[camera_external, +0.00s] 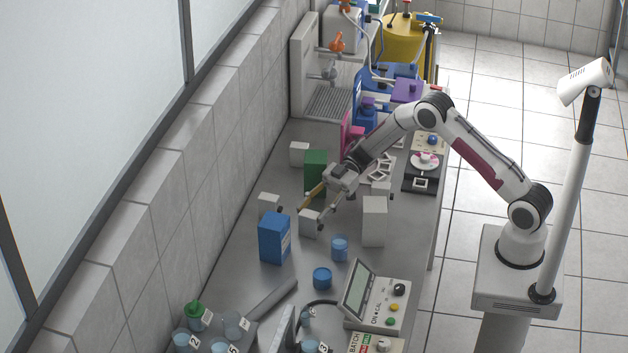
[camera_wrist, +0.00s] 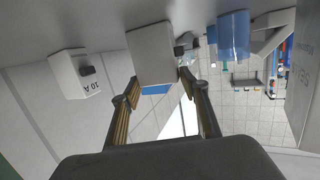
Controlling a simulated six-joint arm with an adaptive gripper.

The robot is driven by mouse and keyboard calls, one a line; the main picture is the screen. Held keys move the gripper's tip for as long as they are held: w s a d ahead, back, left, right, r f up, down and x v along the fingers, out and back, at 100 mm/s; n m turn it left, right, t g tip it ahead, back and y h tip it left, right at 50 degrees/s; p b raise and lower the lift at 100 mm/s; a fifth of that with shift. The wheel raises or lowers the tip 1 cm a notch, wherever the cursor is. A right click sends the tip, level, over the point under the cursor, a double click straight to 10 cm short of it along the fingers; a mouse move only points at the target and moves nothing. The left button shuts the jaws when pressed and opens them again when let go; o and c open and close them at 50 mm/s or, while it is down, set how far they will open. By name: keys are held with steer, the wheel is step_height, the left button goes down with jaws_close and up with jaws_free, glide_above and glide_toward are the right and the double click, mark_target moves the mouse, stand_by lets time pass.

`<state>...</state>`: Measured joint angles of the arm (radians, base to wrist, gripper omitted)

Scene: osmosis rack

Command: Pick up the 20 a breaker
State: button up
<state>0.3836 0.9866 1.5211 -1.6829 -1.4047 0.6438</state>
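A small white box-shaped breaker (camera_external: 310,223) stands on the bench at my fingertips, left of centre. In the wrist view a plain white block (camera_wrist: 152,53) with a dark knob lies just ahead of my fingers; its label is not readable. My gripper (camera_external: 313,212) is open, its two fingers (camera_wrist: 158,90) apart on either side of the block's near end. Whether the fingers touch it, I cannot tell. A second breaker (camera_wrist: 73,75) reads "10 A" and stands to the left in the wrist view. No "20 A" label is readable.
Close by on the bench stand a blue box (camera_external: 274,238), a green box (camera_external: 315,172), a taller white box (camera_external: 374,222) and another small white box (camera_external: 269,203). A blue beaker (camera_external: 339,248) and a control panel (camera_external: 377,298) are nearer the front. The tiled wall borders the left.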

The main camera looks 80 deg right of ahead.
steer(key=shift+r, duration=0.15)
step_height(320, 180, up, 10)
stand_by(0.9)
stand_by(0.5)
